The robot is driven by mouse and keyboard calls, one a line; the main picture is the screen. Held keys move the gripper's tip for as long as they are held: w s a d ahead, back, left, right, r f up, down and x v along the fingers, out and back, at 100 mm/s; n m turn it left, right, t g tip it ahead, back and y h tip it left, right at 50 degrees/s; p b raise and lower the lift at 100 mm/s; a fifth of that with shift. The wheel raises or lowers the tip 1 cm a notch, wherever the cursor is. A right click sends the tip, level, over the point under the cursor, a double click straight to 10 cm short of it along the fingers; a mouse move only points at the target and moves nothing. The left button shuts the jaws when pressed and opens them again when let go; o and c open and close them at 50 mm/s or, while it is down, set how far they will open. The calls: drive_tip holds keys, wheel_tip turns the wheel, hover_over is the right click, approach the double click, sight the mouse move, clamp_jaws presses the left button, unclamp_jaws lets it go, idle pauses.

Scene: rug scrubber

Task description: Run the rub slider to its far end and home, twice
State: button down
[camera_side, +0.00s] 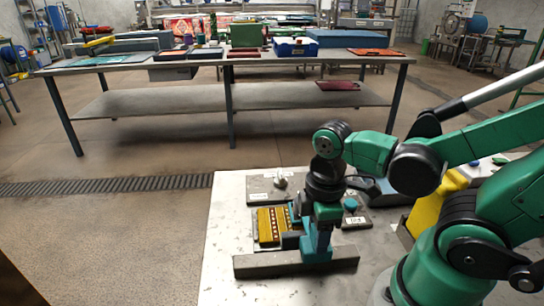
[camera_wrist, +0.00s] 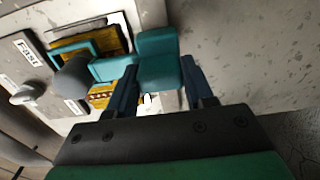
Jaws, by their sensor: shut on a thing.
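The rub slider shows as a teal block (camera_wrist: 158,62) in the wrist view, joined to a teal arm and frame (camera_wrist: 112,68) over a yellow patterned rug piece (camera_wrist: 103,97). My gripper (camera_wrist: 160,78) has its two dark blue fingers on either side of the block, shut on it. In the side view my gripper (camera_side: 316,246) points down just right of the yellow rug piece (camera_side: 268,225).
A long grey bar (camera_side: 260,266) lies at the front of the rig. A rounded grey knob (camera_wrist: 72,76) is close beside the slider. The bench top (camera_side: 225,215) is bare at left.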

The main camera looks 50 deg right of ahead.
drive_tip(key=shift+s+d, duration=0.2)
drive_tip(key=shift+c, duration=1.6)
unclamp_jaws()
drive_tip(key=shift+r, duration=0.1)
drive_tip(key=shift+r, duration=2.7)
